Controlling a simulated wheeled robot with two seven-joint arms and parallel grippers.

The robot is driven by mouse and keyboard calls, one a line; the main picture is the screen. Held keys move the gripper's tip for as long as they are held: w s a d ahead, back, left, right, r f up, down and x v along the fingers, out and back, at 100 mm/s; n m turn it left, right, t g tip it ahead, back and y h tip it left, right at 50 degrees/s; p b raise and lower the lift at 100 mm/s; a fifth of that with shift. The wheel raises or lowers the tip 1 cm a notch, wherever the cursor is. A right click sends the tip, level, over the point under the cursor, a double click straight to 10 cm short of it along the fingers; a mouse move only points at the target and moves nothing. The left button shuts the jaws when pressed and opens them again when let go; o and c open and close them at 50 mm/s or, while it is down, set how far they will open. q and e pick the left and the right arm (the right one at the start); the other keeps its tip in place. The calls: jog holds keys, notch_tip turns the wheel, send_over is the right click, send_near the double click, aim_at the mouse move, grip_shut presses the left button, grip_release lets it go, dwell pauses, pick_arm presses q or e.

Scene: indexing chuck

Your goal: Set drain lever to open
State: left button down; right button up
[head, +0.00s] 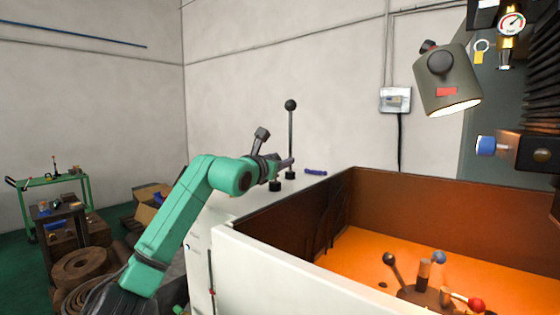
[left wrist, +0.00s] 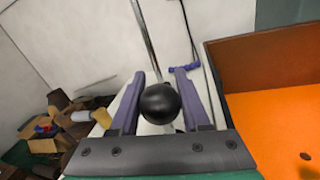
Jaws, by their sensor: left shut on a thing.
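My left gripper (head: 288,163) is at the back left of the white machine top. In the left wrist view its two purple-grey fingers (left wrist: 159,74) stand on either side of a black ball knob (left wrist: 160,103), and it is shut on this knob. The knob's lever is mostly hidden; a dark base (head: 275,185) shows below the gripper in the head view. A second lever (head: 291,135) with a black ball stands upright just behind, and its rod also shows in the left wrist view (left wrist: 146,38). I see no label telling which is the drain lever. My right gripper is not in view.
The open enclosure with brown walls (head: 400,200) and orange floor (head: 360,250) lies to the right. Inside it is a hub with several knobbed handles (head: 430,296). A lamp (head: 445,80) hangs above. A small blue item (head: 316,172) lies on the ledge beside the levers.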

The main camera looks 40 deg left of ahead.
pick_arm(q)
notch_tip(320, 180, up, 5)
jog(key=p, duration=0.2)
jog(key=shift+s+r+p, duration=0.1)
jog(key=shift+p, duration=0.3)
jog(key=shift+c, duration=1.9)
grip_release()
jog(key=b+v, duration=0.8)
jog(key=v, duration=0.6)
jog(key=shift+s, duration=0.2)
